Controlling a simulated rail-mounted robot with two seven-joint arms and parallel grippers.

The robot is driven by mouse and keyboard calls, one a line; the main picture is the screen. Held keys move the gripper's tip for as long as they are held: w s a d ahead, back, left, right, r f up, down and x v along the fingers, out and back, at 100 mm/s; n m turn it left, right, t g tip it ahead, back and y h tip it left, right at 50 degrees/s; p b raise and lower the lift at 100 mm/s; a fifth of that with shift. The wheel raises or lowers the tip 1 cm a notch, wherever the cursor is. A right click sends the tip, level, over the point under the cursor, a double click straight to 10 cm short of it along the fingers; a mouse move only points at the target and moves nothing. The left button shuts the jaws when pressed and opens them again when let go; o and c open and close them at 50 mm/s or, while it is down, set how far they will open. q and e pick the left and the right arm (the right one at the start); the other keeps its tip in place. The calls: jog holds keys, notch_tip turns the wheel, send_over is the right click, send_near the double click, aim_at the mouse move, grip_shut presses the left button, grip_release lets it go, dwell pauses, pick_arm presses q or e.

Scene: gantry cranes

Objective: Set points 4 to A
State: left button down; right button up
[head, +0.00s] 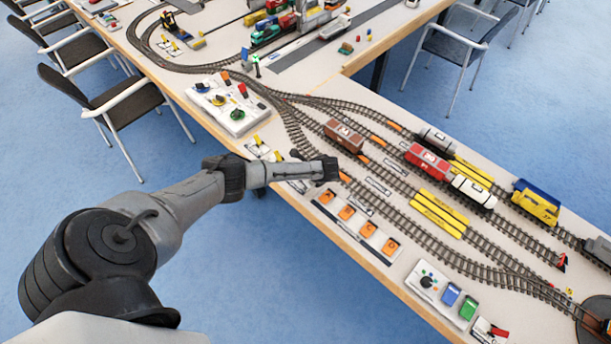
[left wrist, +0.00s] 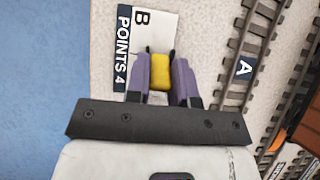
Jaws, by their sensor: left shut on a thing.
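My left gripper (head: 328,172) reaches over the near edge of the layout table. In the left wrist view its purple fingers (left wrist: 161,75) are shut on a yellow lever handle (left wrist: 160,72). The lever stands at a white plate (left wrist: 150,25) marked POINTS 4, with a letter B at its visible end. The other end of the plate, the lever's base and its exact tilt are hidden by my gripper. A dark label A (left wrist: 243,68) lies on the track to the right. My right gripper is not in view.
Another yellow-levered plate (head: 256,148) and a white control box (head: 229,103) stand left of my gripper. A panel with orange squares (head: 357,222) lies to the right. A brown wagon (head: 344,136) stands on the track just behind; a red wagon (head: 427,162) is farther right.

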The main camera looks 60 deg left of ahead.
pick_arm(q)
jog(key=c, duration=1)
grip_release()
jog(key=p+v, duration=0.2)
jog(key=v, duration=1.2)
jog(key=shift+p, duration=0.35)
jog(key=shift+f, duration=0.1)
